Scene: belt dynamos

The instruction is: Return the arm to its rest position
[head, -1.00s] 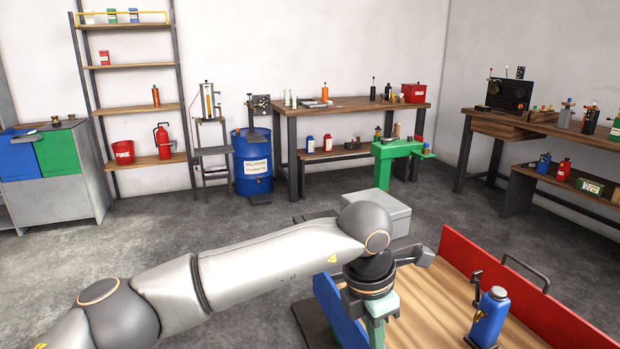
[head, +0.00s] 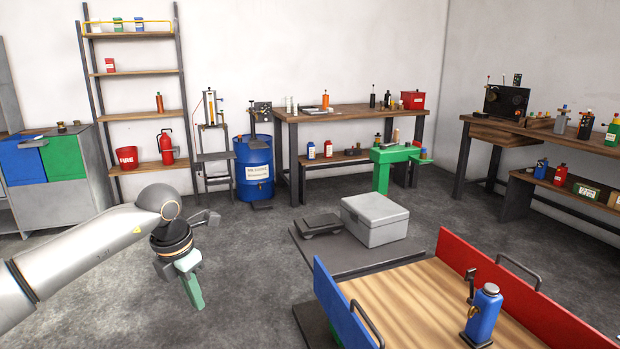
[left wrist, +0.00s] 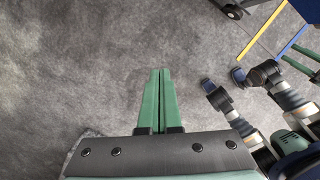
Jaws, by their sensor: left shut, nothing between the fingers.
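My left arm comes in from the left in the head view. Its gripper (head: 194,288) has green fingers that point down over the bare grey floor, left of the wooden-topped cart. In the left wrist view the two green fingers of this gripper (left wrist: 160,75) lie side by side, closed together with nothing between them. Only floor shows beyond their tips. My right gripper cannot be made out in the head view.
The cart (head: 420,290) has blue and red side panels and carries a blue bottle-like device (head: 484,315). A grey box (head: 375,220) sits on a dark platform behind it. A blue drum (head: 253,168), shelves and benches line the walls. Open floor surrounds the gripper.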

